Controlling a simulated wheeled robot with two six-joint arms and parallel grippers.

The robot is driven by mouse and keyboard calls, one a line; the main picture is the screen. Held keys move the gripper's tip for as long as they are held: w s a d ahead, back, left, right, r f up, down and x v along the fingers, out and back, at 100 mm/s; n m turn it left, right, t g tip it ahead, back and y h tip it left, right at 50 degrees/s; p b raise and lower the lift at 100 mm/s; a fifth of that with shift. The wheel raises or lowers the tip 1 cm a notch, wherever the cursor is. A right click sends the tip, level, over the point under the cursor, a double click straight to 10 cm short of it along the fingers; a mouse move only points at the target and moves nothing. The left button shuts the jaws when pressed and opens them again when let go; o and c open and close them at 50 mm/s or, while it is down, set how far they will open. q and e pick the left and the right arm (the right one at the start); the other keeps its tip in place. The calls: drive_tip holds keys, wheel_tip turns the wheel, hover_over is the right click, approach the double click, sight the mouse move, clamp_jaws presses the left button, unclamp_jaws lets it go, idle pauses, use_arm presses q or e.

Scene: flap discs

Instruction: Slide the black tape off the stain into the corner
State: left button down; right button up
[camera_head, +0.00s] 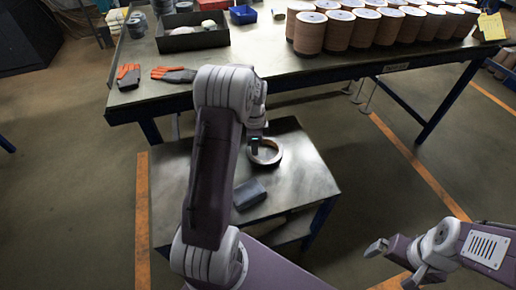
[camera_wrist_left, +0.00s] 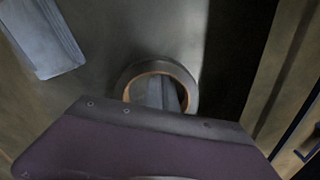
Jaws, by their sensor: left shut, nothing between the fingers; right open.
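The black tape (camera_head: 279,157) is a dark ring with a brown inner core. It lies flat on the small low metal table (camera_head: 305,180), near its right side. It also shows in the wrist view (camera_wrist_left: 160,64). My left gripper (camera_head: 256,148) points down at the ring. In the wrist view its shut fingers (camera_wrist_left: 160,93) appear within the ring's opening, with no object between them. I cannot tell whether they touch the inner wall. No stain can be made out. My right gripper (camera_head: 391,265) is open and empty at the lower right, away from the table.
A blue-grey block (camera_head: 249,194) lies on the low table nearer the front edge; it also shows in the wrist view (camera_wrist_left: 40,35). Behind stands a large workbench (camera_head: 270,70) with gloves (camera_head: 174,75), a dark tray (camera_head: 192,42) and several brown spools (camera_head: 339,32). The table's front right is clear.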

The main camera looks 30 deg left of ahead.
sight(178, 157)
use_arm(q)
drive_tip(key=shift+s, duration=0.1)
drive_tip(key=s+a+p, duration=0.2)
drive_tip(key=s+a, duration=0.1)
drive_tip(key=a, duration=0.1)
drive_tip(key=s+a+p, duration=0.2)
drive_tip(key=s+a, duration=0.1)
drive_tip(key=a, duration=0.2)
drive_tip(key=s+a+p, duration=0.2)
drive_tip(key=a+p, duration=0.1)
drive_tip(key=a, duration=0.1)
drive_tip(key=shift+s+a+r, duration=0.15)
drive_tip(key=shift+s+r, duration=0.15)
drive_tip(key=shift+s, duration=0.1)
drive_tip(key=s+a+p, duration=0.1)
drive_tip(key=s+a, duration=0.1)
drive_tip(key=a, duration=0.1)
drive_tip(key=s+a+p, duration=0.1)
drive_tip(key=s+a, duration=0.1)
drive_tip(key=a, duration=0.1)
drive_tip(key=s+a+p, duration=0.1)
drive_tip(key=s+a, duration=0.1)
drive_tip(key=a, duration=0.2)
drive_tip(key=shift+s+a+f, duration=0.1)
drive_tip(key=shift+s+f, duration=0.2)
drive_tip(key=shift+s, duration=0.1)
